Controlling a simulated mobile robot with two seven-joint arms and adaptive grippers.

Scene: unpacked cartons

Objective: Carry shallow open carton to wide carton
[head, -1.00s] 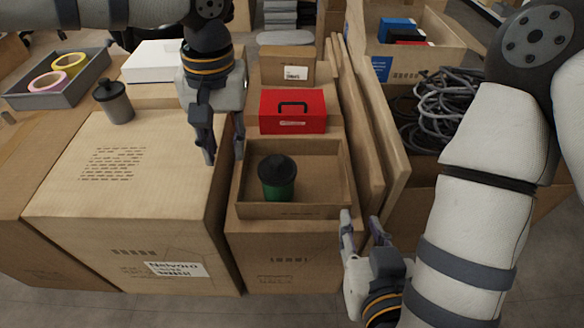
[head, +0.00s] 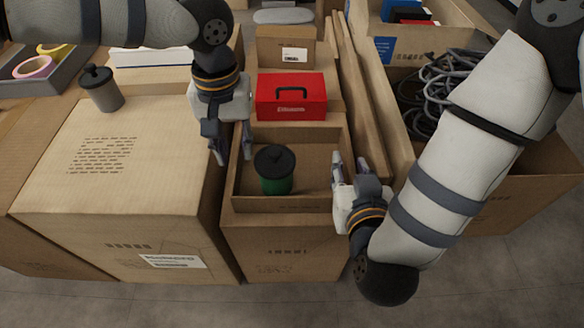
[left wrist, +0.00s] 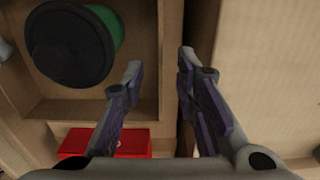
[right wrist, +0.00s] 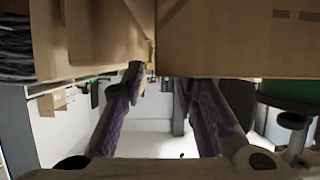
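The shallow open carton (head: 287,204) stands on a taller carton. A green jar with a black lid (head: 275,172) is inside it. The large carton on the left, which looks like the wide carton (head: 110,160), bears a grey lidded cup near its back edge. My left gripper (head: 233,158) is open at the shallow carton's left wall. In the left wrist view its fingers (left wrist: 162,62) are apart, on either side of that wall (left wrist: 170,90). My right gripper (head: 346,162) is open by the right wall. Its fingers (right wrist: 165,75) are apart; contact with the wall is unclear.
A red box with a black handle (head: 291,97) sits just behind the shallow carton. The grey cup (head: 101,88) stands on the wide carton. Upright cardboard panels (head: 362,95) and a carton of grey cables (head: 440,95) are at right. The wide carton's front top is clear.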

